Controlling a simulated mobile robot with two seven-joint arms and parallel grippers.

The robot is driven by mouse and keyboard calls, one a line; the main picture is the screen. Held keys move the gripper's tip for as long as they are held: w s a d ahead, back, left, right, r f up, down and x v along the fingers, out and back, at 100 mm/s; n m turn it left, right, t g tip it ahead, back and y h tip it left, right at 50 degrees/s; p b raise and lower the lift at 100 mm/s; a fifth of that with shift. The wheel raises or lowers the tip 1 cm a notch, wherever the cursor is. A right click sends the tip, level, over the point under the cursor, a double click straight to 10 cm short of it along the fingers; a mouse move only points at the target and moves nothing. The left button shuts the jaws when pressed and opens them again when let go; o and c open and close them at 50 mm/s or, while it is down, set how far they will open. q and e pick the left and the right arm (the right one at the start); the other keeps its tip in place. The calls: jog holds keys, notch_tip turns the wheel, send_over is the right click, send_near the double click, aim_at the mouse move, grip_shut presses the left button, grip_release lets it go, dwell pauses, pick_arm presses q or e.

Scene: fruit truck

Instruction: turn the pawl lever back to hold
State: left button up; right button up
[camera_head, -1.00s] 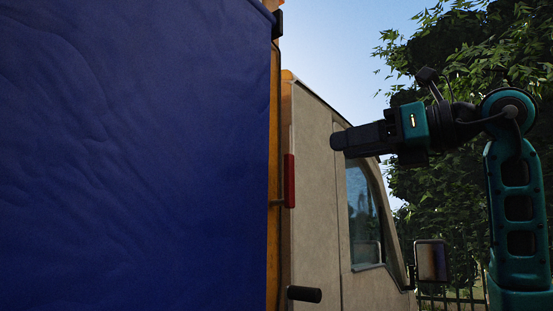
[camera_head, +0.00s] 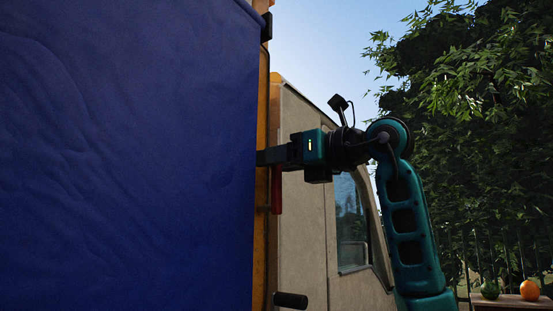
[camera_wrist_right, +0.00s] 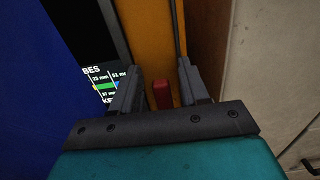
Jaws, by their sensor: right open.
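The red lever (camera_head: 276,189), which I take for the pawl lever, hangs upright on the orange post (camera_head: 262,120) beside the blue tarp. My right gripper (camera_head: 260,157) reaches in from the right at the height of the lever's upper part and covers some of it. In the right wrist view, the red lever (camera_wrist_right: 162,95) shows between the two open fingers of my right gripper (camera_wrist_right: 160,76). I cannot tell whether either finger touches it. My left gripper is not in view.
The blue tarp (camera_head: 120,160) fills the left side. The beige cab (camera_head: 302,220) stands behind the lever. A black handle (camera_head: 291,300) juts out below. A sign (camera_wrist_right: 103,85) shows left of the fingers. An orange (camera_head: 529,290) and a green fruit (camera_head: 490,289) sit far right.

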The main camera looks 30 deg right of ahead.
jog(key=shift+c, duration=0.2)
grip_shut()
dwell(0.5)
